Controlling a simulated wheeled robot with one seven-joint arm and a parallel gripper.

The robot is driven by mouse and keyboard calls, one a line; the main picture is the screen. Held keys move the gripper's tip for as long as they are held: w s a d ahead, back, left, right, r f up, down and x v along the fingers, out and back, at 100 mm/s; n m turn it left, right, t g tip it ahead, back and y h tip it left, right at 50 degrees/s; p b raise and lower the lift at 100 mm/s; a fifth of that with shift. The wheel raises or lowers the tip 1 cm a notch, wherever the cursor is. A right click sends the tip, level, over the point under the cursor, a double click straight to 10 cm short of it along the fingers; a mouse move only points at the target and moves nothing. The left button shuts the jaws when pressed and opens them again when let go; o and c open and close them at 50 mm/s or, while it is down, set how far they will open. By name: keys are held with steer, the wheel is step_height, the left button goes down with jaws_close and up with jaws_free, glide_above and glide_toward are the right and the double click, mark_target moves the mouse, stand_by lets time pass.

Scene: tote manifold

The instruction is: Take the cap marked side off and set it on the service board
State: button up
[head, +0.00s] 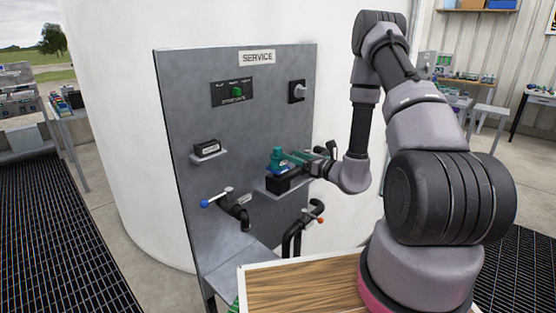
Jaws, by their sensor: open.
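The service board (177,120) is an upright grey metal panel with a SERVICE sign at its top. My gripper (288,163) is in front of its right half, at a teal-green part (278,154) above a black block (284,184) on a small ledge. The jaws are open; whether they touch the teal part, I cannot tell. A second black block with a pale label (207,146) sits on a ledge to the left. No mark reading "side" is legible, so I cannot tell which thing is the cap.
A blue-tipped valve handle (217,198) and an orange-tipped one (312,215) stick out low on the board. A wood-topped surface (295,288) is in front.

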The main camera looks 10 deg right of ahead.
mark_target(279, 150)
steer(key=shift+a+r+n, duration=0.3)
steer(key=shift+a+n, duration=0.25)
steer(key=shift+n, duration=0.55)
steer(key=x, duration=0.4)
steer(key=shift+d+f+x, duration=0.15)
steer(key=shift+x, duration=1.35)
steer(key=shift+d+f+x, duration=0.1)
steer(key=shift+x, duration=1.4)
steer(key=shift+w, duration=0.2)
steer(key=shift+c, duration=0.3)
jaws_close()
